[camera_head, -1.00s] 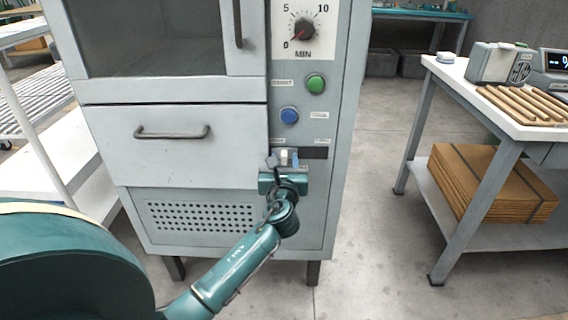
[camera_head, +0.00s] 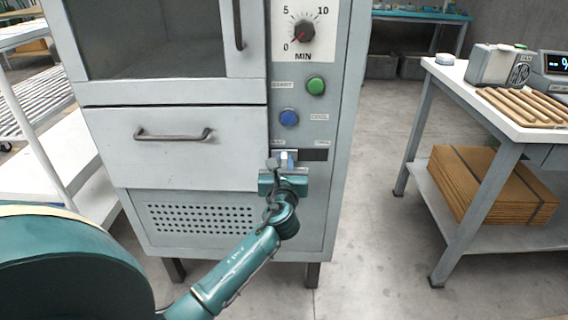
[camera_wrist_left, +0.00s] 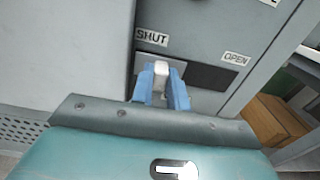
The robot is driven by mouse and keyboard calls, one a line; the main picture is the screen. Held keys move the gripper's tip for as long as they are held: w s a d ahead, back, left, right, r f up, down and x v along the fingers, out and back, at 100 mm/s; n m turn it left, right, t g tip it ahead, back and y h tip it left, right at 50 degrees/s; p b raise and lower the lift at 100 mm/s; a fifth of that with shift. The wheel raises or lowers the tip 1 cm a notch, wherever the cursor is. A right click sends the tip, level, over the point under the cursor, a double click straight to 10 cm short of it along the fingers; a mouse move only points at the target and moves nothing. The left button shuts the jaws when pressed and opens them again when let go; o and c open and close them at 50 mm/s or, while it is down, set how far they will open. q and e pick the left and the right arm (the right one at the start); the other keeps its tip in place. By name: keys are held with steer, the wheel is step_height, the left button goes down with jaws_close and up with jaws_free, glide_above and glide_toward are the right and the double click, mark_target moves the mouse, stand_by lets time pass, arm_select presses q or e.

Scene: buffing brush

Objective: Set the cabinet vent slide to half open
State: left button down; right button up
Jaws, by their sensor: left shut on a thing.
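The vent slide's pale knob (camera_wrist_left: 161,69) is between the blue fingertips of my left gripper (camera_wrist_left: 163,86) in the left wrist view, and the gripper is shut on it. The knob is near the SHUT label (camera_wrist_left: 152,37), at the left part of the slide. The dark slot (camera_wrist_left: 207,76) is exposed to the right, below the OPEN label (camera_wrist_left: 237,58). In the head view, my left gripper (camera_head: 285,160) is at the cabinet's control column, with the dark slot (camera_head: 315,155) to its right. The fingers partly hide the slide. My right gripper is not in view.
Above the slide are a blue button (camera_head: 289,117), a green button (camera_head: 316,86) and a timer dial (camera_head: 304,30). A drawer handle (camera_head: 173,134) sticks out to the left. A workbench (camera_head: 440,73) stands to the right, with clear floor between it and the cabinet.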

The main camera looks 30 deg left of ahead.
mark_target(300, 153)
arm_select(q)
steer(key=w+d, duration=0.2)
steer(key=d, duration=0.1)
steer(key=shift+d, duration=0.25)
steer(key=c, duration=1.4)
jaws_free()
steer(key=shift+o, duration=0.2)
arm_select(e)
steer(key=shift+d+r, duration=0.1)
arm_select(q)
steer(key=p+v, duration=0.3)
steer(key=v, duration=1)
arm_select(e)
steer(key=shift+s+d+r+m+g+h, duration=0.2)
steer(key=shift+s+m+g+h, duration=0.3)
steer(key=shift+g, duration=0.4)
arm_select(q)
steer(key=shift+d, duration=0.1)
